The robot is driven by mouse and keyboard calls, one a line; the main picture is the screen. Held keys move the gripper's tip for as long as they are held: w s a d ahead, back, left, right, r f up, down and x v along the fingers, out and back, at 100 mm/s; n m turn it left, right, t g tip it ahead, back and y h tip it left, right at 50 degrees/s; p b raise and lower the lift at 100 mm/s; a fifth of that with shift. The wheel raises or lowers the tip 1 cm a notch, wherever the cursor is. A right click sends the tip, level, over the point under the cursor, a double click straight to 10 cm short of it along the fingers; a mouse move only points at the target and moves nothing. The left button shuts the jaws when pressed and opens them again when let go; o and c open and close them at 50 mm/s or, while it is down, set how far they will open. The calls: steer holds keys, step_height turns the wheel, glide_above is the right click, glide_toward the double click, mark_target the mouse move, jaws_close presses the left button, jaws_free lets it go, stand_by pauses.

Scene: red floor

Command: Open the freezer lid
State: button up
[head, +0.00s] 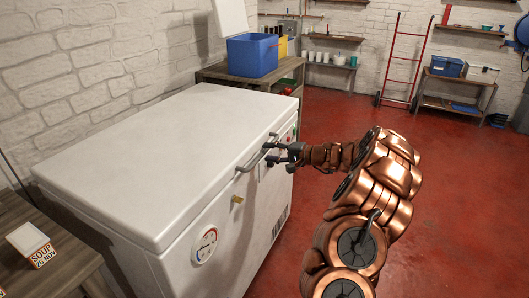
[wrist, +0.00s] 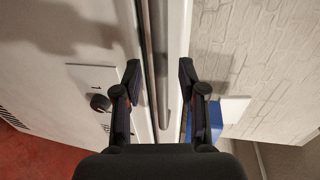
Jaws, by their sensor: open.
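The white chest freezer (head: 215,205) stands along the left wall with its lid (head: 165,145) shut. A grey bar handle (head: 252,161) sits on the lid's front edge. My gripper (head: 270,152) is open at the far end of this handle. In the wrist view my gripper (wrist: 158,85) has its fingers spread on either side of a grey bar that looks like the handle (wrist: 162,110). I cannot tell whether either finger touches it. The freezer front (wrist: 60,70) with a black knob lies left of the fingers.
A wooden bench (head: 210,74) behind the freezer holds a blue bin (head: 252,55) with a raised white lid. A soup box (head: 31,245) sits on a table at the near left. A red hand truck (head: 402,65) stands by the back wall. Red floor to the right is clear.

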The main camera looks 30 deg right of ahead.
steer(key=shift+x, duration=1.3)
jaws_close()
